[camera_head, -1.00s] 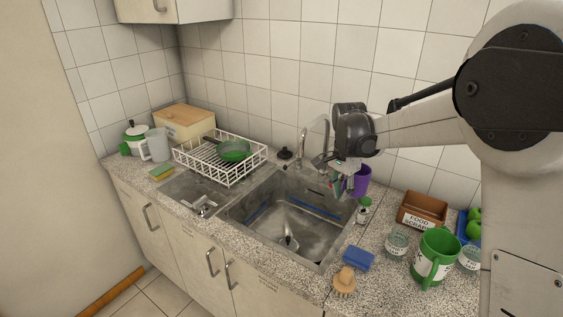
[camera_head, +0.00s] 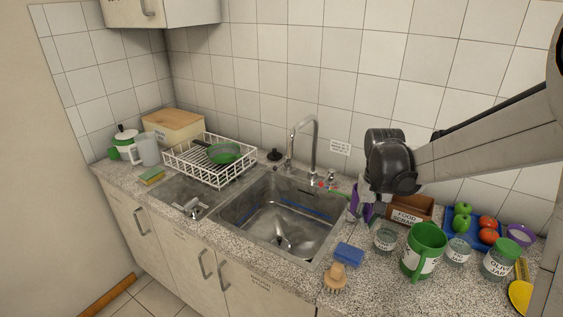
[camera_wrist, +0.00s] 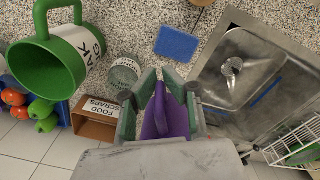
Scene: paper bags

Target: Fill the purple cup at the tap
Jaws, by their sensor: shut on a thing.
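My gripper (camera_wrist: 160,92) is shut on the purple cup (camera_wrist: 166,116), whose purple side shows between the fingers in the wrist view. In the head view the purple cup (camera_head: 354,199) is mostly hidden behind my dark gripper (camera_head: 365,205), so its tilt and contents cannot be told. My gripper is over the counter just right of the sink. The metal tap (camera_head: 313,145) stands at the back of the sink, left of my gripper and apart from the cup. No running water is visible.
The sink (camera_head: 225,217) is left of my gripper. A food scraps box (camera_head: 408,217), a jar (camera_head: 385,240), a green mug (camera_head: 423,252) and a blue tray of fruit (camera_head: 452,228) crowd the right counter. A blue sponge (camera_head: 348,254) and brush (camera_head: 335,278) lie in front.

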